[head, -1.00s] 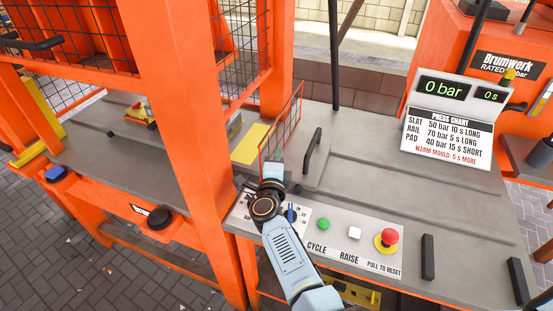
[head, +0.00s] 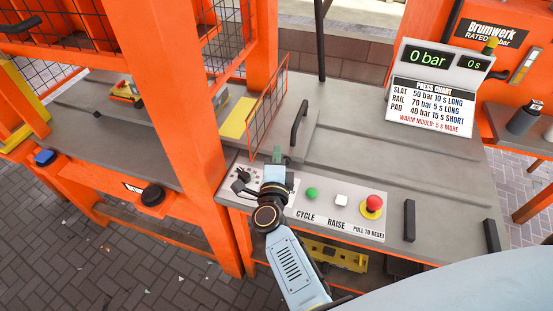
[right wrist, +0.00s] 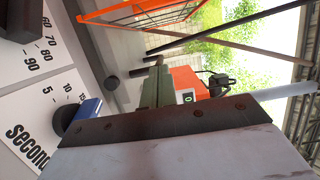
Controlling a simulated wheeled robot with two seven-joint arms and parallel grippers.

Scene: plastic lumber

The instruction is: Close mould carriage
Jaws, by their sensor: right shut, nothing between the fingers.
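The mould carriage appears to be the grey plate (head: 318,132) with a black bar handle (head: 299,122) on the press bed, just right of the orange mesh guard. My right gripper (head: 277,154) is shut and empty above the control panel, below and left of the handle in the picture and apparently apart from it. In the right wrist view its closed fingers (right wrist: 156,82) point towards dark bars, which I cannot identify surely. My left gripper is not in view.
The orange mesh guard (head: 266,104) stands close beside my right gripper. The panel (head: 330,214) carries a green button (head: 312,194), a white button (head: 341,200) and a red stop button (head: 373,203). The bed (head: 430,170) right of the carriage is mostly clear. The display (head: 443,60) reads 0 bar.

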